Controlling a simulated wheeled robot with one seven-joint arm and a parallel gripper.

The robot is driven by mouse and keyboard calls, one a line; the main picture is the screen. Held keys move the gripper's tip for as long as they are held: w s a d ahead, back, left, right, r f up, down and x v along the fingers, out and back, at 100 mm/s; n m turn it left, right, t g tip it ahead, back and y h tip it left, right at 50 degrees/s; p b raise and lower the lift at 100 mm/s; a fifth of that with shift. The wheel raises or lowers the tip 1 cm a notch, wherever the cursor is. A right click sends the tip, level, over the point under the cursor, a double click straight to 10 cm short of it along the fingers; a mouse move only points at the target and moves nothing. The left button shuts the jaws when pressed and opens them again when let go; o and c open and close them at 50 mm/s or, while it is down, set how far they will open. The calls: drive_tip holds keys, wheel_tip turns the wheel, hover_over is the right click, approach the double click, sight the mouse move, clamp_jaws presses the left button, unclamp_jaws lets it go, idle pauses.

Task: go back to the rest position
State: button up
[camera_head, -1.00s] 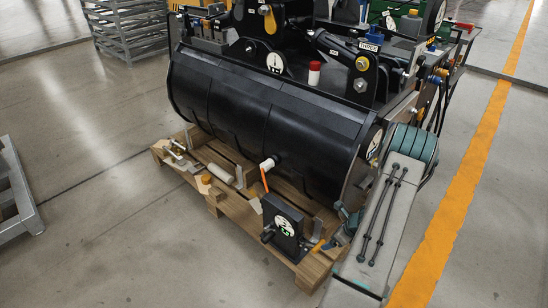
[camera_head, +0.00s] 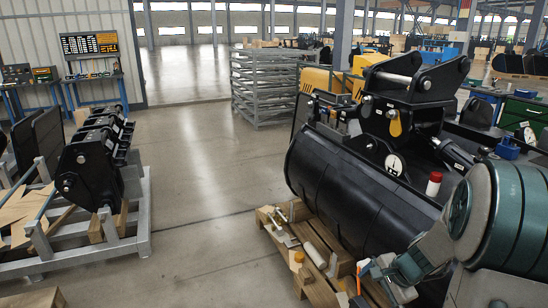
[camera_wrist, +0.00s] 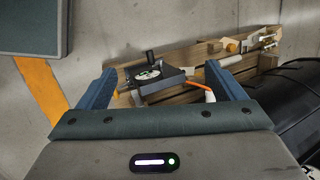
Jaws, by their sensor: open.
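My gripper (camera_wrist: 163,82) is open in the wrist view, its two blue fingers wide apart with nothing held between them. Below and beyond them are a wooden pallet (camera_wrist: 190,97) and a black block with a round pale dial (camera_wrist: 160,80). In the head view my arm comes in from the right, and my gripper (camera_head: 376,275) hangs at the lower right over the pallet (camera_head: 316,285), partly hidden by my arm. I cannot tell its height above the pallet.
A large black bucket (camera_head: 345,185) stands on the pallet, with a red-and-white cylinder (camera_head: 433,184) at its top. A metal frame (camera_head: 145,215) with black parts stands at left, and a grey rack (camera_head: 262,85) behind. The floor between is clear.

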drive_tip(key=s+a+r+n+h+p, duration=0.1)
drive_tip(key=s+a+r+n+p, duration=0.2)
drive_tip(key=r, duration=0.7)
drive_tip(key=s+a+r+n+h+p, duration=0.2)
drive_tip(key=s+a+r+n+p, duration=0.1)
drive_tip(key=s+a+r+n, duration=0.5)
drive_tip(key=s+r+n, duration=0.1)
drive_tip(key=s+n, duration=0.2)
drive_tip(key=s, duration=0.2)
drive_tip(key=shift+s+r+g+p, duration=0.3)
drive_tip(key=shift+s+r+p, duration=0.05)
drive_tip(key=shift+r, duration=0.05)
